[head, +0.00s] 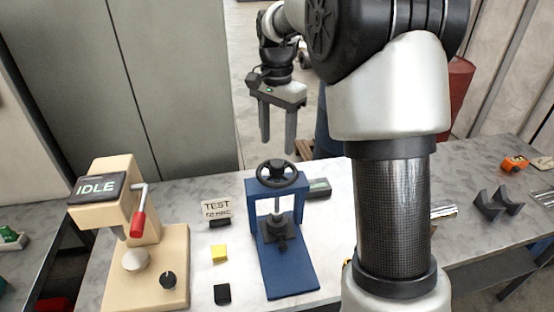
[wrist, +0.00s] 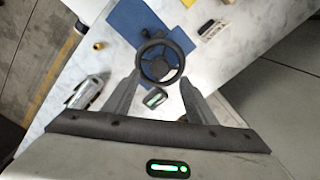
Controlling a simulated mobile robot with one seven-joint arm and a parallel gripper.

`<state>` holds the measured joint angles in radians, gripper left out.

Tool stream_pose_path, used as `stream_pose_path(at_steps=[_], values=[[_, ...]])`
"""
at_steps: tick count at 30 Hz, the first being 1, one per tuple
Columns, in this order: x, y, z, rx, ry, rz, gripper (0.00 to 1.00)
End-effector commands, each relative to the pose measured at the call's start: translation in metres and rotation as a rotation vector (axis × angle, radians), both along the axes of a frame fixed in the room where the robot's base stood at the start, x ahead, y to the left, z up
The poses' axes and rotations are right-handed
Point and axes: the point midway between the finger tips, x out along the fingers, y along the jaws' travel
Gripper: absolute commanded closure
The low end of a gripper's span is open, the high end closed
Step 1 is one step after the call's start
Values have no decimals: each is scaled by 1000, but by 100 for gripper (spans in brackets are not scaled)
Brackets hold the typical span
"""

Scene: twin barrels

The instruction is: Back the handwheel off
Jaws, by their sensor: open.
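The black handwheel (head: 277,173) sits on top of a blue screw press (head: 290,272) on the marble-topped bench. In the wrist view the handwheel (wrist: 160,61) shows as a spoked ring over the blue press base (wrist: 128,20). My gripper (head: 277,148) is open and empty, with its fingers pointing down above and behind the wheel. In the wrist view my gripper (wrist: 158,90) has its fingertips on either side of the wheel's lower part. I cannot tell how far above the wheel they are, but no grip on it shows.
A beige machine marked IDLE (head: 120,215) with a red-handled lever (head: 138,222) stands left of the press. A TEST sign (head: 217,208), a yellow block (head: 219,253) and a black block (head: 222,293) lie between. Black V-shaped supports (head: 497,203) stand at right.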

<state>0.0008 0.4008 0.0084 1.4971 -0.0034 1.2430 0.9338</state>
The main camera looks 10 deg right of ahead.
Motion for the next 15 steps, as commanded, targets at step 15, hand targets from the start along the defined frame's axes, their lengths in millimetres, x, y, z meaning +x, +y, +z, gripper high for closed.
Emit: stream_pose_path(at_steps=[15], values=[[0, 1, -67, 1, 1, 1, 49]])
